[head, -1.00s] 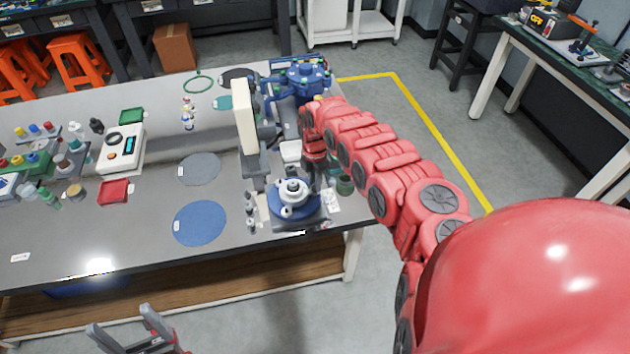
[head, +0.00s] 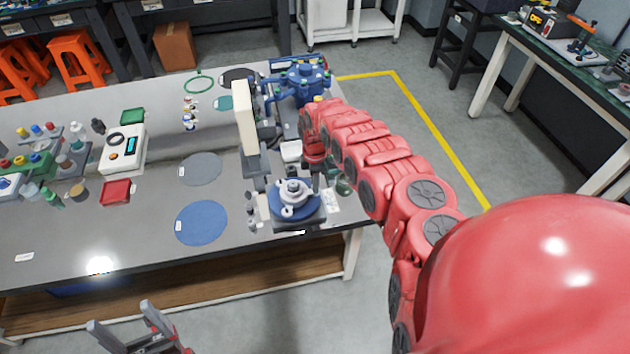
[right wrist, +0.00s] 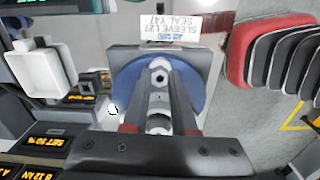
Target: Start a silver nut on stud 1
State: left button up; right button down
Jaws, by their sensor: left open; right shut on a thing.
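The seal fixture has a blue round base (head: 283,211) with a white, lobed gland part (head: 293,191) on it, near the table's front right corner. In the right wrist view the blue disc (right wrist: 197,75) lies behind my fingers. My right gripper (right wrist: 158,68) is over the disc, shut on a small silver hex nut (right wrist: 159,76) between its fingertips. In the head view my right gripper's tip is hard to make out beside the fixture. Stud 1 cannot be told apart; fingers and parts hide it. My left gripper (head: 120,325) is open and empty, in front of the table.
A cream press-like column (head: 244,118) stands just behind and left of the fixture. A blue machine (head: 300,78) is at the back right. A white label card (right wrist: 170,27) lies beside the fixture. Small parts (head: 250,210) stand left of it.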

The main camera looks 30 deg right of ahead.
jog(key=shift+s+a+f+m, duration=0.1)
jog(key=shift+s+f+m, duration=0.05)
jog(key=shift+m, duration=0.45)
jog(key=shift+a+m, duration=0.1)
jog(key=shift+m, duration=0.4)
jog(key=c, duration=1.2)
grip_release()
jog(key=shift+m+p, duration=0.3)
jog(key=shift+m, duration=0.2)
jog(key=o, duration=0.6)
jog(key=shift+c, duration=0.2)
